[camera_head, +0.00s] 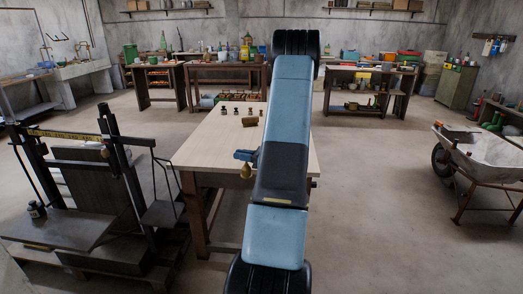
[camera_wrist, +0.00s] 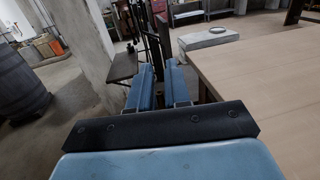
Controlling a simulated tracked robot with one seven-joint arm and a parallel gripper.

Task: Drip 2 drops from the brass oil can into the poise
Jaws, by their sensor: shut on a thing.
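My gripper (camera_head: 246,156) points left over the table's left part in the head view, beside my arm. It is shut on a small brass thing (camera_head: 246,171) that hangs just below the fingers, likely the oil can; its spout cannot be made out. In the wrist view my blue fingers (camera_wrist: 160,82) point away and what they hold is hidden. The beam scale (camera_head: 120,160) stands at the left with a yellow beam (camera_head: 62,134). A small brass piece (camera_head: 104,151) hangs near the beam's right end, perhaps the poise. It is well left of my gripper.
The wooden table (camera_head: 205,150) bears several small dark weights (camera_head: 235,111) and a brown block (camera_head: 250,121) at its back. A dark jar-like weight (camera_head: 36,209) sits on the scale's platform. A wheelbarrow (camera_head: 485,155) stands right.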

